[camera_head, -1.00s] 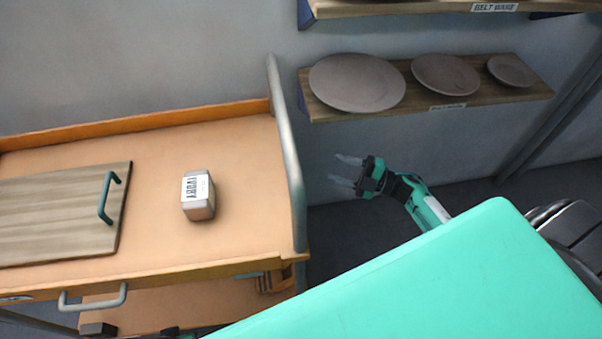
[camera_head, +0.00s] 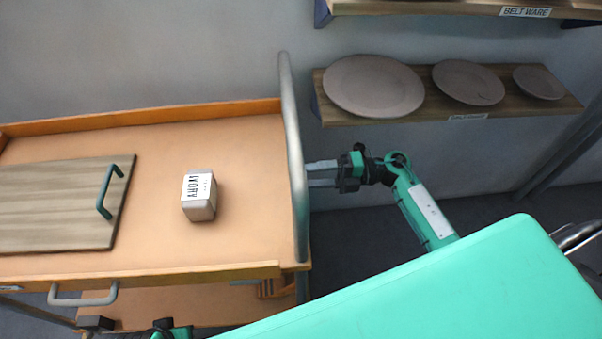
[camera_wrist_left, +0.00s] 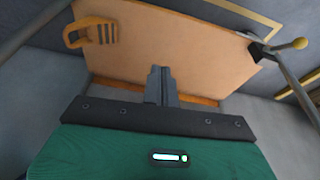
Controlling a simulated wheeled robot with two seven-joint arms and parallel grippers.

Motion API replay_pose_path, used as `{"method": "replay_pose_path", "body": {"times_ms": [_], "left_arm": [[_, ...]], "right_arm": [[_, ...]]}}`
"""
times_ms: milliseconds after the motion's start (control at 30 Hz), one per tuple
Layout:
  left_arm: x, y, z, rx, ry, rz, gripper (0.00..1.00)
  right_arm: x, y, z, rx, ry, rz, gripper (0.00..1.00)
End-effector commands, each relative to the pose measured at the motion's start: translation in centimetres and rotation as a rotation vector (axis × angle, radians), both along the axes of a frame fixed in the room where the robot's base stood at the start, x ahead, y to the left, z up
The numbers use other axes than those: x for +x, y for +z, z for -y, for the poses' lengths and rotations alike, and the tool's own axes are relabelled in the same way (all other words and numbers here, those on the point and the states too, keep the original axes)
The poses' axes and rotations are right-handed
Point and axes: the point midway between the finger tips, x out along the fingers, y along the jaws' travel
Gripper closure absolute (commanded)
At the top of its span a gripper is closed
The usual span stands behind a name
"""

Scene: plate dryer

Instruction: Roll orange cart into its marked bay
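The orange cart (camera_head: 235,145) stands on the left in the head view, with a grey upright handle rail (camera_head: 293,160) at its right end. My right gripper (camera_head: 309,173) is open beside this rail, its two fingertips apart and at or very near the rail; contact is unclear. In the left wrist view an orange panel (camera_wrist_left: 195,50), apparently part of the cart, has an orange loop handle (camera_wrist_left: 85,32). My left gripper (camera_wrist_left: 161,72) has its fingers together in front of the panel, with nothing visible between them. Yellow floor lines (camera_wrist_left: 245,14) also show there; which bay they mark is unclear.
On the cart lie a small box labelled IVORY (camera_head: 199,195) and a wooden board (camera_head: 60,205) with a green handle. A wall shelf (camera_head: 450,112) with three plates is behind my right arm. My green body panel fills the lower right.

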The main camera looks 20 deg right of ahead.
Motion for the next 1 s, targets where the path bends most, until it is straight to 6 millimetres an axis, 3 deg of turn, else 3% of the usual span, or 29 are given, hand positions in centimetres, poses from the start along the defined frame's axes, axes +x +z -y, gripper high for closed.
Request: {"method": "replay_pose_path", "body": {"times_ms": [100,233,633,667,900,1000], "left_arm": [[0.1,-0.6,0.0,0.002,0.000,-0.010,1.00],[0.1,-1.3,0.1,0.003,0.000,-0.016,1.00],[0.1,-1.7,0.0,0.003,0.000,-0.019,1.00],[0.1,-1.7,0.0,0.003,0.000,-0.019,1.00],[0.1,-1.6,0.0,0.003,0.000,-0.018,1.00],[0.2,-1.6,0.0,0.003,0.000,-0.018,1.00]], "right_arm": [[0.6,0.2,-2.3,0.000,0.001,0.001,0.49],[1.1,0.1,-4.0,0.001,0.000,-0.001,0.49],[1.3,-0.1,-4.9,0.000,-0.001,0.000,0.49],[1.3,0.0,-4.9,0.000,-0.001,0.000,0.51],[1.3,-0.1,-4.9,0.000,-0.001,0.000,0.98],[1.3,-0.1,-4.9,0.000,-0.001,-0.001,1.00]]}}
